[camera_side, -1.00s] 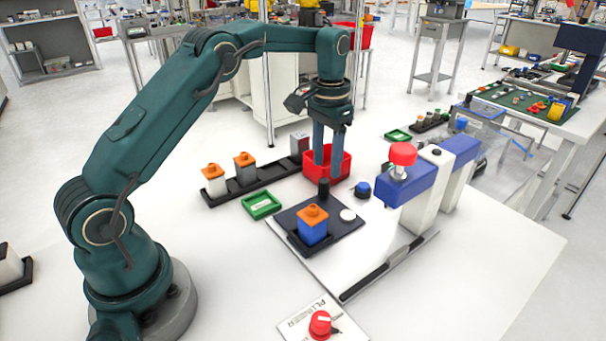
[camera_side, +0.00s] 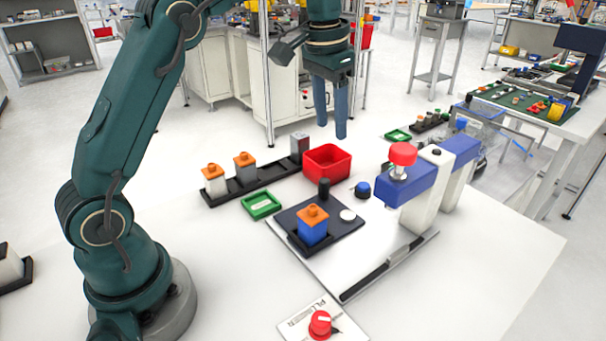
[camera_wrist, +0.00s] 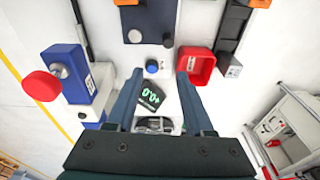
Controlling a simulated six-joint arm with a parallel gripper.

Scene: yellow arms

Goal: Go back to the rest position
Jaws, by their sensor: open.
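My gripper (camera_side: 331,122) is raised in the air above and behind the red bin (camera_side: 327,162) in the side view. Its two blue-grey fingers point down, apart, with nothing between them. In the wrist view my gripper (camera_wrist: 162,78) is open and empty over the table, with the red bin (camera_wrist: 197,66) just right of its fingers. No object shows inside the red bin, though its floor is only partly visible.
A blue block with an orange top (camera_side: 312,227) stands on the dark plate (camera_side: 345,228). The press (camera_side: 404,187) with a red knob stands to the right. A black rack (camera_side: 268,178) holds several blocks. A green tray (camera_side: 261,206) lies in front.

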